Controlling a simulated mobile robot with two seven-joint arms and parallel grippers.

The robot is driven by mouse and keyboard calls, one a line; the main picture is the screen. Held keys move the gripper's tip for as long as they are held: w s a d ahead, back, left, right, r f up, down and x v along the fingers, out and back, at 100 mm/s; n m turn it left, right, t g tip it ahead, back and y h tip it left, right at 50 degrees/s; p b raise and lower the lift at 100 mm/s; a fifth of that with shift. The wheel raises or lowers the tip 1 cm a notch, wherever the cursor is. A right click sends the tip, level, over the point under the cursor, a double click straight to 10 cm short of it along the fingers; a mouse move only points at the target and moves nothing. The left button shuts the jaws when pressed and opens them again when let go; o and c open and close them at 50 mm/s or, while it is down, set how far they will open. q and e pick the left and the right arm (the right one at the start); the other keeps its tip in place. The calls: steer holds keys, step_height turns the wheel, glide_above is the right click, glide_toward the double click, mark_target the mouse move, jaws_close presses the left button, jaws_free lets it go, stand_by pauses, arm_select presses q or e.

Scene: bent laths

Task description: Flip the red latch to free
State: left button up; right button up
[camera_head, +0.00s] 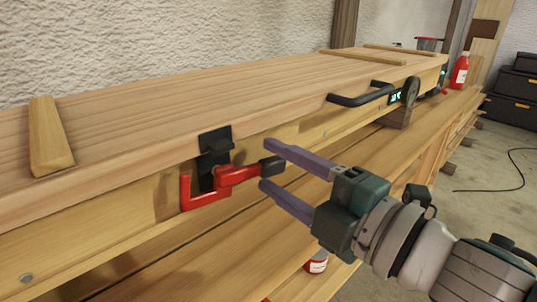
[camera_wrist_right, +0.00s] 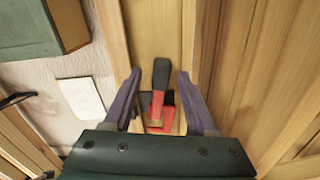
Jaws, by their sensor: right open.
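The red latch (camera_head: 219,182) is mounted on the front edge of the wooden case, below a black bracket (camera_head: 214,150). Its lever points right and ends in a dark grip (camera_head: 271,167). My right gripper (camera_head: 264,165) is open, with its purple fingers at the dark grip, one above and one below it. In the right wrist view the red latch (camera_wrist_right: 158,103) and its dark grip (camera_wrist_right: 161,72) lie between the two open fingers (camera_wrist_right: 158,80). I cannot tell whether either finger touches it. My left gripper is not in view.
A black handle (camera_head: 362,97) sticks out of the case front, right of the latch. A wooden wedge (camera_head: 47,138) lies on top at the left. A red bottle (camera_head: 460,70) stands at the far right. A red and white container (camera_head: 317,263) is below the gripper.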

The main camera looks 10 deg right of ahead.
steer(key=v, duration=0.9)
steer(key=shift+s+d, duration=0.2)
steer(key=shift+s, duration=0.1)
